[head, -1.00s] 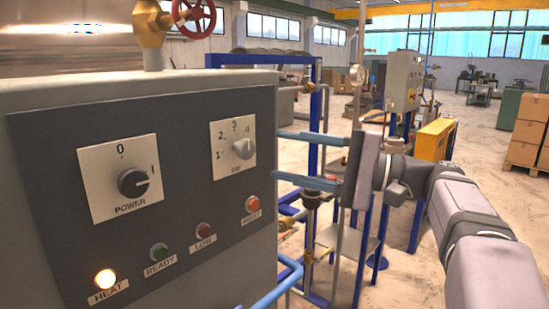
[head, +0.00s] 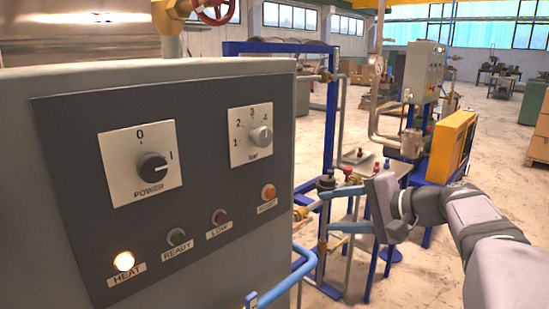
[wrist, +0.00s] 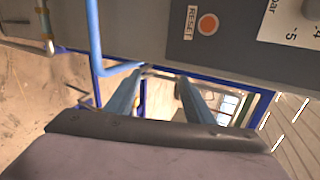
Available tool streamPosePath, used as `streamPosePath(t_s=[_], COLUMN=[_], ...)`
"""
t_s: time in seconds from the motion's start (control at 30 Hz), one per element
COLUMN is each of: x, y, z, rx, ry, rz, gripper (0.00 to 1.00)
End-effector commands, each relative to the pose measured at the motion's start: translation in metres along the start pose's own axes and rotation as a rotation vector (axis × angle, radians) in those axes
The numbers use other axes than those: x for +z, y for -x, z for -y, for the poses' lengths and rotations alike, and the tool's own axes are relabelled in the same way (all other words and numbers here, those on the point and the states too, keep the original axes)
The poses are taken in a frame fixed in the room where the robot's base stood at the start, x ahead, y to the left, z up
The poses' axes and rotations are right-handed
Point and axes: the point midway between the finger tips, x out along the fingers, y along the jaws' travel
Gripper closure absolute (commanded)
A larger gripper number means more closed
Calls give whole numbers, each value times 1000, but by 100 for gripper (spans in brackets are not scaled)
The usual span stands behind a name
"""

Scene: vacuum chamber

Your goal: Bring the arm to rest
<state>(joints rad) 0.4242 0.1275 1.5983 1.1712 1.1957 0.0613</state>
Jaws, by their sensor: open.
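My gripper (head: 325,211) is open and empty, with two long blue fingers apart. In the head view it is in the air to the right of the control cabinet (head: 190,68), its fingers pointing left. No contact with the panel shows. In the wrist view my gripper (wrist: 161,74) has nothing between its fingers; the cabinet panel (wrist: 185,45) lies beyond and above them. The black power knob (head: 152,168) has its mark towards 1. The grey bar knob (head: 262,136) sits at the panel's upper right. The HEAT lamp (head: 124,261) is lit.
A light blue pipe (head: 285,280) runs at the cabinet's lower right. A yellow cabinet (head: 452,148) stands farther right. Open floor shows beyond.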

Motion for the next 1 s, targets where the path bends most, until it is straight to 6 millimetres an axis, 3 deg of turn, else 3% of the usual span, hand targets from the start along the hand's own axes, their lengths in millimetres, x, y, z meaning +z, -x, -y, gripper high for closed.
streamPosePath(t_s=[0.03, 0.23, 0.4, 0.5, 0.6, 0.8, 0.9, 1.0], x=[-6, -15, 14, 42, 70, 129, 156, 163], y=[-4, 1, 23, 38, 51, 70, 69, 58], z=[-34, -170, -280, -332, -367, -410, -417, -405], rx=[83, 440, 754, 910, 1014, 1130, 1136, 1118], ry=[-2, 56, 196, 310, 406, 543, 597, 673], rz=[-27, -100, -51, 26, 114, 300, 364, 378], gripper=[52, 52, 52, 52, 52, 52, 52, 52])
